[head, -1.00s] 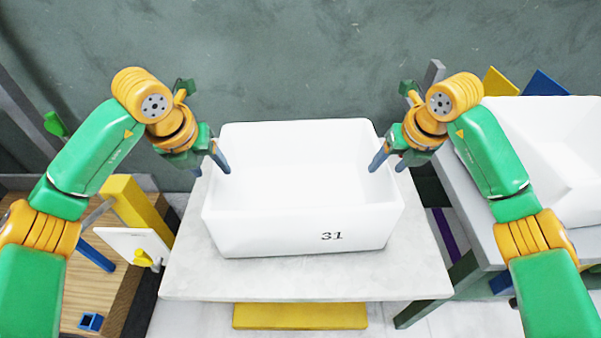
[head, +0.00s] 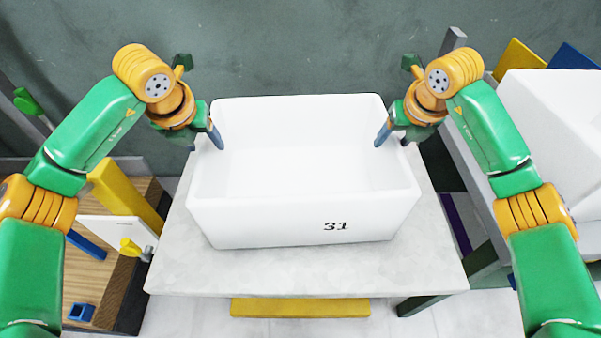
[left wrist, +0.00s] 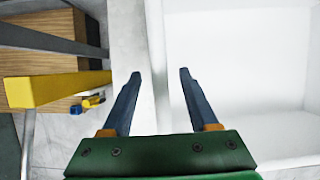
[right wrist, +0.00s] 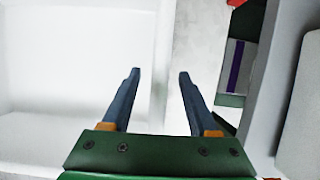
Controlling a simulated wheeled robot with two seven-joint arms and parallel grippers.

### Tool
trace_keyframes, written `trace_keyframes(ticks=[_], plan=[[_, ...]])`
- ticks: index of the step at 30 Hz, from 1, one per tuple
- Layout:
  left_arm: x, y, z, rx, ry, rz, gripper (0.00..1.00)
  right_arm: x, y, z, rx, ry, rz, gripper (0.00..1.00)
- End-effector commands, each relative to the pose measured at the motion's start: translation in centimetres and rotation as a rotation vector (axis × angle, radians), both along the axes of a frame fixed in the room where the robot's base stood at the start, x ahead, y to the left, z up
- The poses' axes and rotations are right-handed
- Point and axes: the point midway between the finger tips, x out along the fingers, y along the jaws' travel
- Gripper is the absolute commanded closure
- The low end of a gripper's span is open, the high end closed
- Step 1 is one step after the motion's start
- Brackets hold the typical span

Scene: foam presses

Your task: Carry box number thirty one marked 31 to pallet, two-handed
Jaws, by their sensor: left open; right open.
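The open white box marked 31 (head: 280,220) stands on a pale table (head: 220,275), with its number on the near wall. My left gripper (head: 205,138) is open at the box's left wall, one finger inside the rim and one outside. The left wrist view shows the wall's edge between the two open fingers (left wrist: 160,85). My right gripper (head: 395,135) is open at the right wall in the same way, and the right wrist view shows that wall between its fingers (right wrist: 160,85). The box's inside looks empty. I cannot make out a pallet for certain.
Another white box (head: 550,120) stands on a grey table at the right. A wood-topped unit (head: 105,285) with a yellow bar (head: 125,200) and small blue parts is at the left. A yellow slab (head: 300,307) shows low beyond the table's near edge. A grey-green wall closes the back.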

Motion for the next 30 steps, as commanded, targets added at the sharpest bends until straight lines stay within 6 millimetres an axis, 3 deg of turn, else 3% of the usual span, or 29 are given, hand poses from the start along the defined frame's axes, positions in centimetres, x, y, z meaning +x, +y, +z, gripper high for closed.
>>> trace_keyframes(ticks=[9,20,24,27,30], plan=[[1.7,0.1,-4.2,-0.001,0.003,0.001,0.40,1.7,0.1,-4.2,0.001,0.002,0.000,0.40],[1.9,0.1,-4.7,0.000,0.000,-0.001,0.40,1.9,0.1,-4.7,0.001,-0.001,0.001,0.40],[1.9,0.1,-4.7,0.000,0.000,-0.001,0.78,1.9,0.1,-4.7,0.001,-0.001,0.001,0.78],[1.9,0.1,-4.7,0.000,0.000,0.000,1.00,1.9,0.2,-4.7,0.001,0.000,0.001,1.00],[1.9,0.1,-4.7,0.000,0.000,0.000,1.00,1.9,0.2,-4.7,0.001,-0.001,0.001,1.00]])
